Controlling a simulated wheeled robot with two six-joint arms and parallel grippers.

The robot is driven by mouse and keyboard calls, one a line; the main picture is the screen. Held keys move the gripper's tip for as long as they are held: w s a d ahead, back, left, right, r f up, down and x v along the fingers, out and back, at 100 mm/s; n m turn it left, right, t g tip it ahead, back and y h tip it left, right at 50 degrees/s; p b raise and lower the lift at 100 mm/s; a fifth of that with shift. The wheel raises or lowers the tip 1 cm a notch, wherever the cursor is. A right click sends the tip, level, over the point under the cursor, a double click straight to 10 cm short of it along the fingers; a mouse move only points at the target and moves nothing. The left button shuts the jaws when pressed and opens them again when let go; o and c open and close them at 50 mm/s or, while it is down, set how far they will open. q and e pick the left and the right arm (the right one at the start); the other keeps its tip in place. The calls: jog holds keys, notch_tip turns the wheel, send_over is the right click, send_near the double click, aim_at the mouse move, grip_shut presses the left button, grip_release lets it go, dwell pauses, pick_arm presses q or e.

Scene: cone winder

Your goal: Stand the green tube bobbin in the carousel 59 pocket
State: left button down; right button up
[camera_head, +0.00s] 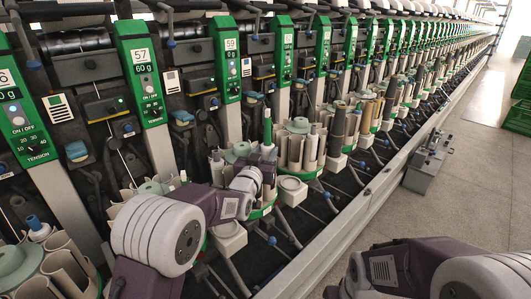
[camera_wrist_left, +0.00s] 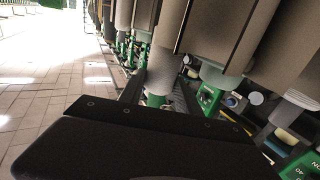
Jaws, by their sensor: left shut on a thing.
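The green tube bobbin (camera_head: 267,127) stands about upright in the head view, just above my left gripper (camera_head: 264,168). My left gripper is shut on it, and the wrist hides its lower part. Behind and to the left is a carousel with a pale green hub (camera_head: 238,151), below the panel marked 59 (camera_head: 230,50). I cannot tell whether the bobbin's lower end is inside a pocket. Grey pocket walls (camera_wrist_left: 222,35) loom close above. My right gripper is out of view.
Another carousel (camera_head: 299,126) with grey pockets stands close to the right of the bobbin. More winder carousels line the row, some holding brown bobbins (camera_head: 338,122). A long metal rail (camera_head: 335,225) runs along the front. The floor (camera_head: 470,175) at right is mostly clear.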

pick_arm(q)
jog(key=shift+f+b, duration=1.1)
jog(key=c, duration=0.8)
grip_release()
jog(key=shift+r, duration=0.1)
jog(key=shift+o, duration=0.2)
jog(key=shift+s, duration=0.1)
jog(key=p+v, duration=0.1)
jog(key=v, duration=0.8)
